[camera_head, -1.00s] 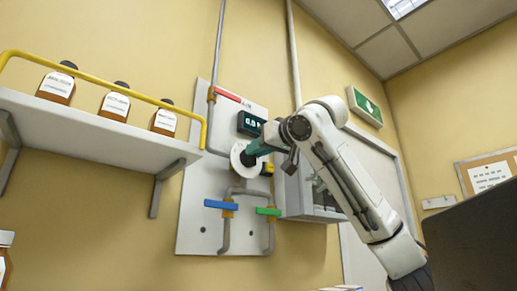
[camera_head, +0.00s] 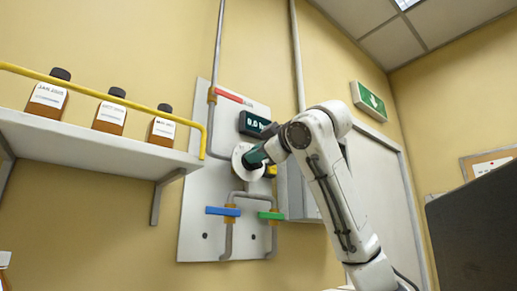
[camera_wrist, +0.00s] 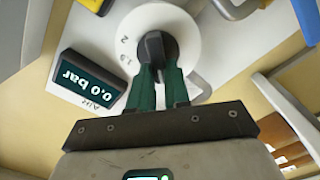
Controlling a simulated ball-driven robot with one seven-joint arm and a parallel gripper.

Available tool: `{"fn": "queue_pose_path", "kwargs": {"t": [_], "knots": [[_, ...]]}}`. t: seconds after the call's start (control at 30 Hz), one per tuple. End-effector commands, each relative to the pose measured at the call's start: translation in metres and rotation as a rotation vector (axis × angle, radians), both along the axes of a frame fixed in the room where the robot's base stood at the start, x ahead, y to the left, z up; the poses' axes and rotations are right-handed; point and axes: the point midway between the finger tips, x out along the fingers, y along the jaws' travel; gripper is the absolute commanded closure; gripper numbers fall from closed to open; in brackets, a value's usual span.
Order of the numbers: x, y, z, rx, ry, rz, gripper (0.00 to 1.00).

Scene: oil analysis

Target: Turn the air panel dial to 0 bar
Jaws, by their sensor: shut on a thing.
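The air panel (camera_head: 198,225) is a pale board on the yellow wall in the head view. Its dial is a white disc (camera_head: 239,150) with a dark knob, partly hidden by my gripper. In the wrist view the white dial face (camera_wrist: 190,35) carries numbers, with "2" and "1.5" legible, and the black knob (camera_wrist: 154,46) stands at its middle. My gripper (camera_wrist: 158,78) has its green fingers shut on the knob; it also shows in the head view (camera_head: 256,156). A display (camera_wrist: 85,78) beside the dial reads "0.0 bar".
Red (camera_head: 229,96), blue (camera_head: 222,211) and green (camera_head: 271,216) handles sit on pipes around the dial. A shelf (camera_head: 95,142) with several brown bottles and a yellow rail is at the left. A grey box (camera_head: 297,195) is right of the panel.

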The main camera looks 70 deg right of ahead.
Motion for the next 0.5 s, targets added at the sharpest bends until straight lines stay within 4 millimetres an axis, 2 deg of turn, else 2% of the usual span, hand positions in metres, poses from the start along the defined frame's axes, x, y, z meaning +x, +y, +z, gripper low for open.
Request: {"fn": "queue_pose_path", "kwargs": {"t": [0.2,0.5], "knots": [[0.0012,0.0018,-0.0009,-0.144,0.088,0.002,1.00],[0.0018,0.0026,-0.0035,-0.272,0.167,0.003,1.00]]}}
